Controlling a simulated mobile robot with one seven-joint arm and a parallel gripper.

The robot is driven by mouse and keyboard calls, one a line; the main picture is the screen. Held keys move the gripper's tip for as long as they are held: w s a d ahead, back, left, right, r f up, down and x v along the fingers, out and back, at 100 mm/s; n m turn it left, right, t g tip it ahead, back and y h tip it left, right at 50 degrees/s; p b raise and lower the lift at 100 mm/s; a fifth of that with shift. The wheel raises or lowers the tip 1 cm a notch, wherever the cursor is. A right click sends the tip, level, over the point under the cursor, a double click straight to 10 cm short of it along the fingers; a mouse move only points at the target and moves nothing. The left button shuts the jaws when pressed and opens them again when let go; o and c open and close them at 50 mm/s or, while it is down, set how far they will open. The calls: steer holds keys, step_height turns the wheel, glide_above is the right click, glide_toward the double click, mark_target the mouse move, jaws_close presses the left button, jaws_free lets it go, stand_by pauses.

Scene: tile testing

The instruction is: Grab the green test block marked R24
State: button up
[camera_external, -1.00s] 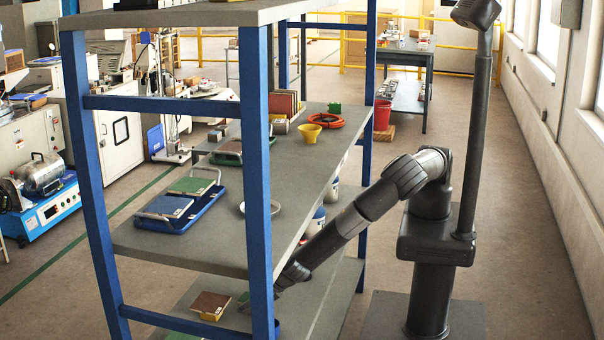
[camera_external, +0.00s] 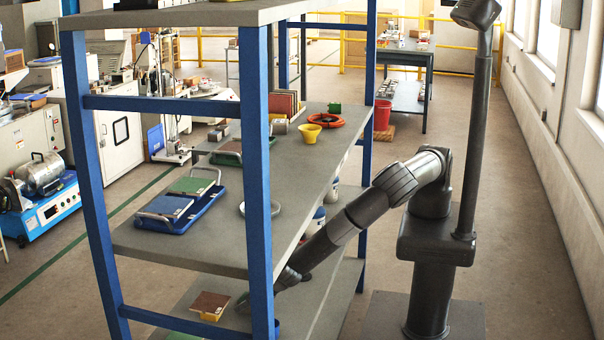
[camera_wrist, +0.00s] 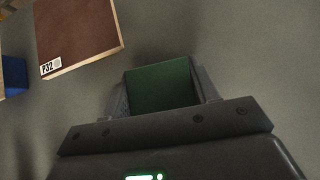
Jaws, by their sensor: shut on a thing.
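A green block (camera_wrist: 160,88) sits between the two fingers of my gripper (camera_wrist: 163,95) in the wrist view, and the fingers are shut on it. No marking shows on the face in view, so I cannot read its label. In the external view my arm reaches between the blue posts over the lower shelf (camera_external: 318,300). There my gripper and the block are mostly hidden behind the front blue post.
A brown tile (camera_wrist: 78,32) marked P32 lies on the shelf left of my gripper; it also shows in the external view (camera_external: 210,304). A blue object (camera_wrist: 14,75) is at the wrist view's left edge. The middle shelf (camera_external: 215,252) hangs above my forearm, and blue posts (camera_external: 256,180) stand close.

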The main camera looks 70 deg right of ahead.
steer(key=c, duration=0.3)
steer(key=shift+r, duration=0.15)
